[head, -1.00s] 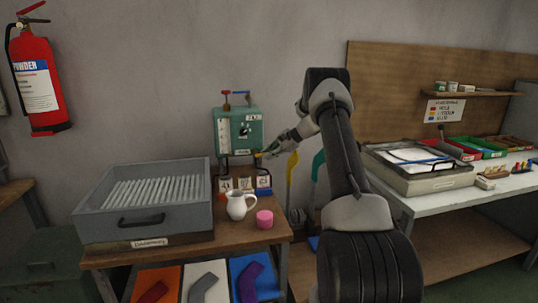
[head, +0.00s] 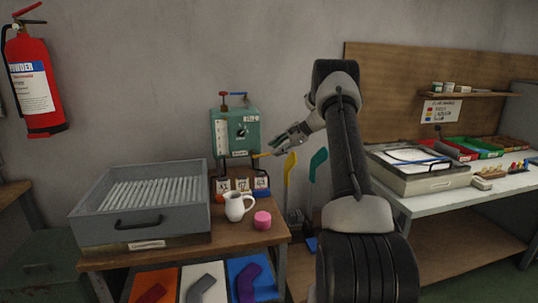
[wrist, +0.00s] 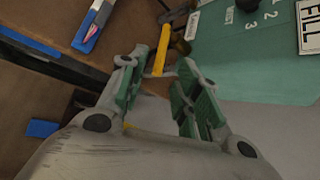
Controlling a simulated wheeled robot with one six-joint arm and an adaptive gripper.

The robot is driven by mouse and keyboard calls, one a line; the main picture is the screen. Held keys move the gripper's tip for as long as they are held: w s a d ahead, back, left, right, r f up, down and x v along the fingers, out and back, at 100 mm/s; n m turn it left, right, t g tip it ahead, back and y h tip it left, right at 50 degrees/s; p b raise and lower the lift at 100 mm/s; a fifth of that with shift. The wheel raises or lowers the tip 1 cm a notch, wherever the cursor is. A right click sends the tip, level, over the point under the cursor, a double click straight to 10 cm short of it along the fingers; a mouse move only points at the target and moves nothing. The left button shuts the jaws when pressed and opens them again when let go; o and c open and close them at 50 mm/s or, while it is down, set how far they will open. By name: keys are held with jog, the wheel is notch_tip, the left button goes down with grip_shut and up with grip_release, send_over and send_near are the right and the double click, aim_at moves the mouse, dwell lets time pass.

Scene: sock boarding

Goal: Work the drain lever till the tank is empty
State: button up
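The tank is a green box (head: 236,132) with a dial on its front, standing at the back of the wooden bench. Its green face (wrist: 262,60) fills the upper right of the wrist view. The yellow drain lever (head: 262,155) sticks out to the right from the tank's lower edge. In the wrist view the lever (wrist: 162,45) points toward the gap between my fingertips. My gripper (head: 279,143) is right of the tank and slightly above the lever's end. Its fingers (wrist: 157,74) are open and hold nothing. The liquid level cannot be read.
Below the tank are several labelled cards (head: 242,184). A white jug (head: 236,207) and a pink cup (head: 262,220) stand in front. A grey tray (head: 140,222) fills the bench's left. Yellow (head: 289,176) and teal (head: 318,163) shapes are at the wall beside my arm.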

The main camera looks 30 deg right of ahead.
jog(key=v, duration=0.6)
jog(key=shift+c, duration=0.2)
